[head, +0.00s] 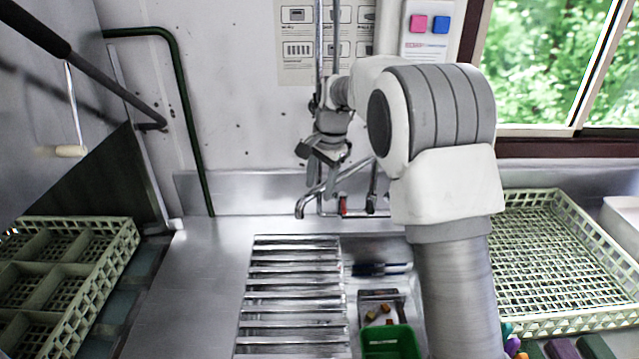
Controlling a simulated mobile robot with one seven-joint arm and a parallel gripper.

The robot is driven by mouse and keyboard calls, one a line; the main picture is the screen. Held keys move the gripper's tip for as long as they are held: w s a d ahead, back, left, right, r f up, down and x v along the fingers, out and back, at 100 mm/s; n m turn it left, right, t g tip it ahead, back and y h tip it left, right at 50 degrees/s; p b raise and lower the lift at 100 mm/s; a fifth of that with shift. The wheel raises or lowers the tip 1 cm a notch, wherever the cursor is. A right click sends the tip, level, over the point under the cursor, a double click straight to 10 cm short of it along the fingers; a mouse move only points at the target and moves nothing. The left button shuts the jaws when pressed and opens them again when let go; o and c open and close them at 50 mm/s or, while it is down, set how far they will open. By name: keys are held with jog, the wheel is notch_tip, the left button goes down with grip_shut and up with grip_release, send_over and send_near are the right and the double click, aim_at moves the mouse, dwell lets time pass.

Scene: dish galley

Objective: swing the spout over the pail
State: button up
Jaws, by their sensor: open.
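The chrome spout (318,193) is low against the back wall, and its downturned end hangs at the left, above the back edge of the ribbed drainer. My gripper (322,160) is open and empty, just above the spout; whether it touches the spout I cannot tell. A green open container (390,343) stands at the bottom centre, nearer to me and to the right of the spout's end. It is the only pail-like thing I see, cut off by the frame's lower edge. My arm hides part of the counter to the right of the spout.
A ribbed metal drainer (295,300) lies left of the green container. A small tray with brownish bits (380,312) sits behind the container. Pale green racks stand at left (118,262) and right (580,323). A dark-handled lever (95,75) juts in at upper left.

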jog(key=shift+c, duration=0.2)
grip_shut()
dwell(1.3)
